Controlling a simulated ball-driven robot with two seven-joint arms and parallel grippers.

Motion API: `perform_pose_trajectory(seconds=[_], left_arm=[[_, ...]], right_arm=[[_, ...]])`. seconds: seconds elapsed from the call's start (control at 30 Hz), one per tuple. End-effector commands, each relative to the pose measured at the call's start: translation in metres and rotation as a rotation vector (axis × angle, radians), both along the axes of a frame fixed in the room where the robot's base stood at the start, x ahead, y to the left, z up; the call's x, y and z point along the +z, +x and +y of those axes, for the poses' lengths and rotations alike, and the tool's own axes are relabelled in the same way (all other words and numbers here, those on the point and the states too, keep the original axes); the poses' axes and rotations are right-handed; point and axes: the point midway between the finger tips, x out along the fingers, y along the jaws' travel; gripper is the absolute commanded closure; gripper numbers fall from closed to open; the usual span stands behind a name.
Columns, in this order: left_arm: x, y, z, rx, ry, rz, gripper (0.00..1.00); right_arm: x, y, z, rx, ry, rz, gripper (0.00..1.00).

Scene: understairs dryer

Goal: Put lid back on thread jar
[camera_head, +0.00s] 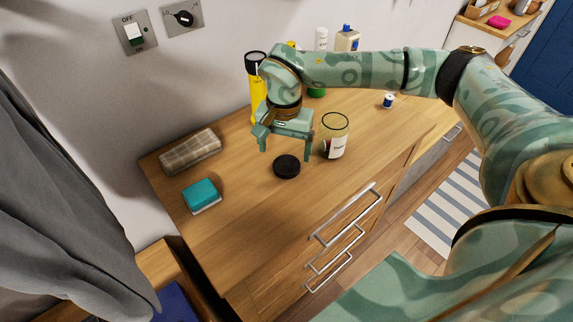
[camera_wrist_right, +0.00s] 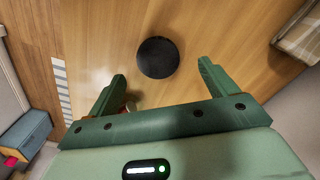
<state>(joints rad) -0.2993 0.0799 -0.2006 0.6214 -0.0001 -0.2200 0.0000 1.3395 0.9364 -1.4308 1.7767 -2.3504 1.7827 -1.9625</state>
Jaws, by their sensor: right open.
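The black round lid (camera_head: 287,166) lies flat on the wooden counter in the head view. In the right wrist view the lid (camera_wrist_right: 158,57) lies just beyond the fingertips, between their lines. The glass thread jar (camera_head: 335,138), with a white label and an open dark rim, stands upright just right of the lid in the head view. My right gripper (camera_head: 286,150) is open and empty above the counter, close to the lid and apart from it; it also shows in the wrist view (camera_wrist_right: 161,76). My left gripper is not in view.
A teal sponge-like block (camera_head: 202,195) and a folded checked cloth (camera_head: 190,150) lie to the left. A yellow can (camera_head: 257,92) and bottles (camera_head: 347,40) stand behind. A small blue-white spool (camera_head: 389,101) is at right. The counter's front left is clear.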

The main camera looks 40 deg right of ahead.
Motion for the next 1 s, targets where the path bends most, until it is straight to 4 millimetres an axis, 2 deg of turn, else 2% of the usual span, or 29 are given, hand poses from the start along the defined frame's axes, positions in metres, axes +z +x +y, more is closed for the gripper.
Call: perform_pose_trajectory(seconds=[0.3,0.67,0.7,0.87,1.0], left_arm=[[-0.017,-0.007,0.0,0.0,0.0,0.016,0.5],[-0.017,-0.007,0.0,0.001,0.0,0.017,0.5],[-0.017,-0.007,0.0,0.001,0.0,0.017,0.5],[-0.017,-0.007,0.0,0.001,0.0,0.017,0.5],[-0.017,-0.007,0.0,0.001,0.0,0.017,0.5]], right_arm=[[-0.047,-0.005,-0.001,-0.001,0.0,0.005,0.15],[-0.049,-0.005,-0.001,0.0,-0.001,0.001,0.15],[-0.049,-0.005,-0.001,0.0,-0.001,0.001,0.18],[-0.049,-0.005,-0.001,0.0,-0.001,0.001,0.62],[-0.049,-0.005,-0.001,0.0,-0.001,0.001,0.66]])
